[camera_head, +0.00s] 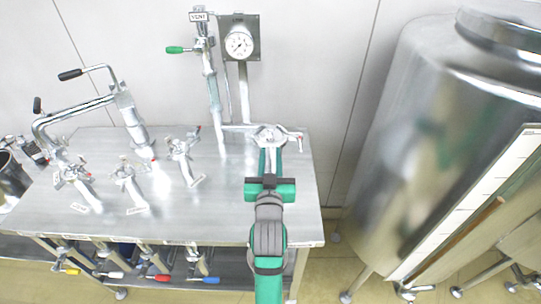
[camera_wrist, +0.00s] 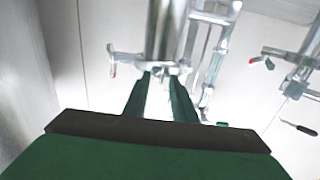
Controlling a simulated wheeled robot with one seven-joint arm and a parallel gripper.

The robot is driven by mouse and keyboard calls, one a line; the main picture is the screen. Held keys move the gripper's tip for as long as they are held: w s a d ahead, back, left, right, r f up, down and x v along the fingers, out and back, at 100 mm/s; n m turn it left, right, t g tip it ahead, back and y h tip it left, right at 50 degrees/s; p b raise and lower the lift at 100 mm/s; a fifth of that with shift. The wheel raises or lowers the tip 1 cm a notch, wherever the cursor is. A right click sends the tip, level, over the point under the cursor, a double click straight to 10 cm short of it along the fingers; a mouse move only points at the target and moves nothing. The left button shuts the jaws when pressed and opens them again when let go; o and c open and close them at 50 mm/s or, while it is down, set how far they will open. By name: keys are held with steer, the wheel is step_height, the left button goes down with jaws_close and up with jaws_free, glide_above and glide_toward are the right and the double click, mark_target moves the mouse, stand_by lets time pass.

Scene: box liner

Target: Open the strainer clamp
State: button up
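A shiny metal clamp (camera_head: 270,134) with a red-tipped wing handle sits at the right end of the bench, on the pipework at its back edge. It also shows in the wrist view (camera_wrist: 148,62), around the lower end of a thick vertical metal tube. My green gripper (camera_head: 269,162) reaches over the bench from the front, with its fingertips at the clamp. In the wrist view my two green fingers (camera_wrist: 160,88) stand apart with a gap between them, just before or at the clamp's edge. I cannot tell whether they touch it. The clamp's near side is partly hidden by the fingers.
Several similar fittings with red-tipped handles (camera_head: 183,148) stand on the steel bench (camera_head: 226,200) to the left. A bent pipe with black handles (camera_head: 75,112) is at far left. A gauge (camera_head: 238,43) hangs behind; a large steel tank (camera_head: 425,120) stands right.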

steer(key=shift+w, duration=0.25)
jaws_close()
stand_by(1.4)
